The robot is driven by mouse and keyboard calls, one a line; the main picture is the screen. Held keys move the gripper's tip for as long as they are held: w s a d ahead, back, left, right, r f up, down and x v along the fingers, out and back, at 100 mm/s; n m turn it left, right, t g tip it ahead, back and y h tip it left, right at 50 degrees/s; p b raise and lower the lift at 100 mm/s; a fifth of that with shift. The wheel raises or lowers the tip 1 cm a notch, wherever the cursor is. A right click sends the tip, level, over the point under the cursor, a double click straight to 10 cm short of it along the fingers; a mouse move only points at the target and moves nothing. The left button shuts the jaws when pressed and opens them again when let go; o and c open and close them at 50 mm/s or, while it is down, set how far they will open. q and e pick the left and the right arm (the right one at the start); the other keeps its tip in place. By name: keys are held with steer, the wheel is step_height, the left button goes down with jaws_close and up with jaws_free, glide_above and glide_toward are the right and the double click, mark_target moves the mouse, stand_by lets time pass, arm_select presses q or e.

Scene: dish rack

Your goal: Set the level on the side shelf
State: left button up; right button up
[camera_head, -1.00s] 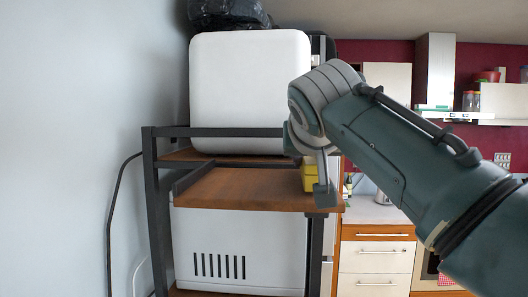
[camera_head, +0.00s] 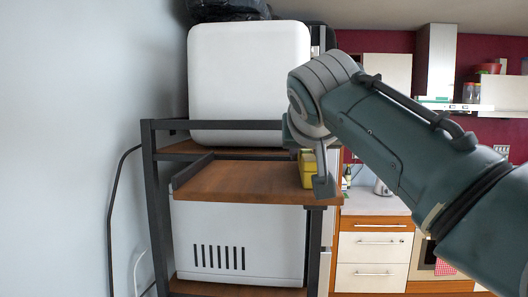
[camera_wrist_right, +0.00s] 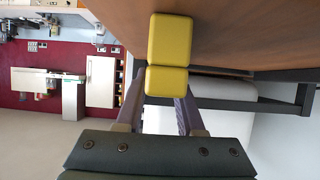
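The level is a yellow block (camera_head: 306,168) standing on the brown wooden side shelf (camera_head: 240,184), near its right end. In the right wrist view the level (camera_wrist_right: 170,41) shows as two yellow parts against the wood. My right gripper (camera_head: 323,182) is at the level's right side in the head view and hides part of it. In the right wrist view the two fingers of my right gripper (camera_wrist_right: 160,88) stand apart and reach to the level's near part. That part hides the right fingertip, so I cannot tell whether they grip it. My left gripper is not in view.
A dark metal rack frame (camera_head: 152,200) surrounds the shelf. A white box-like appliance (camera_head: 250,80) stands above and behind, and another vented white one (camera_head: 235,240) stands below. A wall is close on the left. The shelf's middle is clear.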

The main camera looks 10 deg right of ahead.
steer(key=shift+o, duration=0.4)
steer(key=o, duration=0.5)
steer(key=shift+s, duration=0.1)
steer(key=shift+s+a+r+b, duration=0.2)
steer(key=shift+s+b, duration=0.3)
steer(key=b+v, duration=0.4)
steer(key=v, duration=0.3)
steer(key=shift+s+r, duration=0.15)
steer(key=shift+s, duration=0.1)
steer(key=shift+s+a+r, duration=0.1)
steer(key=shift+s+r, duration=0.25)
steer(key=shift+s, duration=0.1)
